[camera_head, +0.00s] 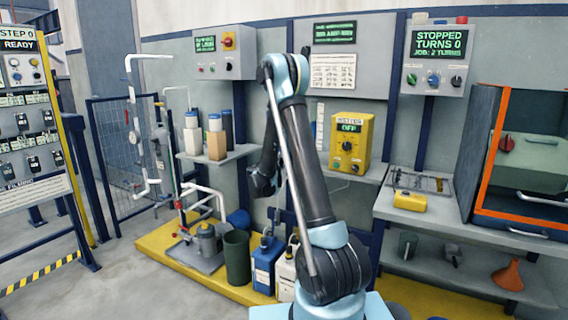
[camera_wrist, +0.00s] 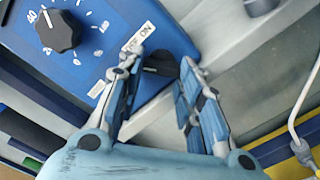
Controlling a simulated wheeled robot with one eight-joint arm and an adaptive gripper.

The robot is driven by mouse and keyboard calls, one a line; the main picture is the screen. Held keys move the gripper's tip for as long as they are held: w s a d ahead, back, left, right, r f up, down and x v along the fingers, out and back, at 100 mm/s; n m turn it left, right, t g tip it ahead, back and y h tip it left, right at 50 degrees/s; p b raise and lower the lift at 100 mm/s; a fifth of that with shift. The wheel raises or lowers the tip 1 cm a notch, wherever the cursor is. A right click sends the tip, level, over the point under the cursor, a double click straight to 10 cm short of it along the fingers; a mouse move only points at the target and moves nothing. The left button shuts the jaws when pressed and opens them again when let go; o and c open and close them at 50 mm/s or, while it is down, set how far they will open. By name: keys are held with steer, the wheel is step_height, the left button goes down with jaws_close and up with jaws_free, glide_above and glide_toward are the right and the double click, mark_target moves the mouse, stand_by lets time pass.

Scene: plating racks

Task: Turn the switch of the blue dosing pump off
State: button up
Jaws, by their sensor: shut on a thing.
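The blue dosing pump (camera_wrist: 88,62) fills the upper left of the wrist view. It bears a black dial (camera_wrist: 58,31) with white numbers and a white ON label (camera_wrist: 146,31); the text beside ON is partly covered by a finger. The black switch (camera_wrist: 161,66) sits at the pump's lower right corner. My gripper (camera_wrist: 165,62) is shut on this switch, one finger on each side. The fingers hide part of the switch, so its setting cannot be read. In the head view my arm stands in front, and I cannot make out the pump there.
In the head view a yellow meter box (camera_head: 351,140) stands on the bench at right of my arm. A blue canister (camera_head: 266,262) and a dark bin (camera_head: 237,258) stand low on a yellow-edged platform.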

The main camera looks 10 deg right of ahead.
steer(key=shift+s+f+n, duration=0.1)
steer(key=shift+f+n, duration=0.05)
steer(key=shift+n, duration=0.15)
steer(key=o, duration=1.1)
steer(key=shift+c, duration=0.2)
steer(key=v, duration=1.1)
steer(key=shift+s+a, duration=0.25)
steer(key=shift+s, duration=0.05)
steer(key=shift+d, duration=0.1)
